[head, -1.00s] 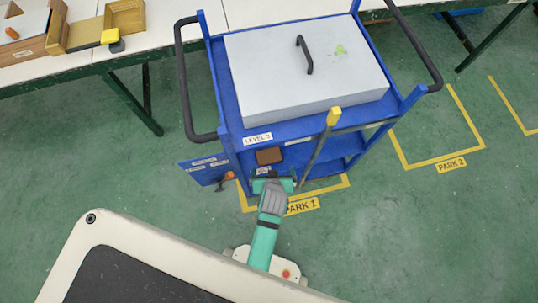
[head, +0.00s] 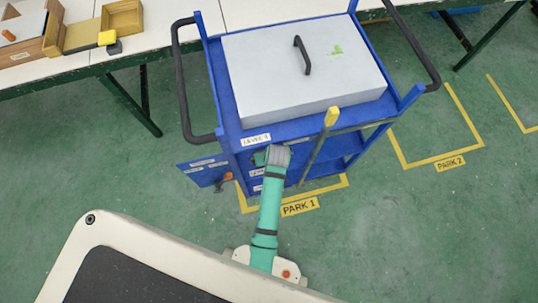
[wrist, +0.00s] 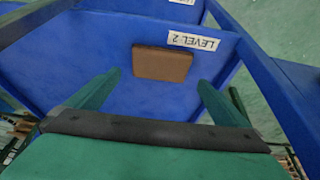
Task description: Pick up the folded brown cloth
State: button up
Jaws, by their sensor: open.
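The folded brown cloth (wrist: 162,64) lies flat on a blue shelf of the cart, near the "LEVEL 2" label (wrist: 193,41), in the wrist view. My gripper (wrist: 158,86) is open, its two green fingers spread to either side below the cloth in the picture, with nothing between them. The cloth looks apart from the fingers. In the head view my arm reaches to the cart's front, and the wrist hides the cloth and the fingers.
The blue cart (head: 228,122) carries a large grey lidded box (head: 262,75) on top. A yellow-tipped post (head: 332,116) stands right of my arm. A blue panel (head: 203,171) sticks out at left. A workbench (head: 165,48) runs behind; green floor is open at right.

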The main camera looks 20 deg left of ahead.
jog(key=x, duration=0.4)
jog(key=shift+s+d+f, duration=0.1)
jog(key=shift+s, duration=0.15)
jog(key=shift+w+f, duration=0.25)
jog(key=shift+f, duration=0.35)
jog(key=shift+c, duration=0.6)
jog(key=c, duration=0.8)
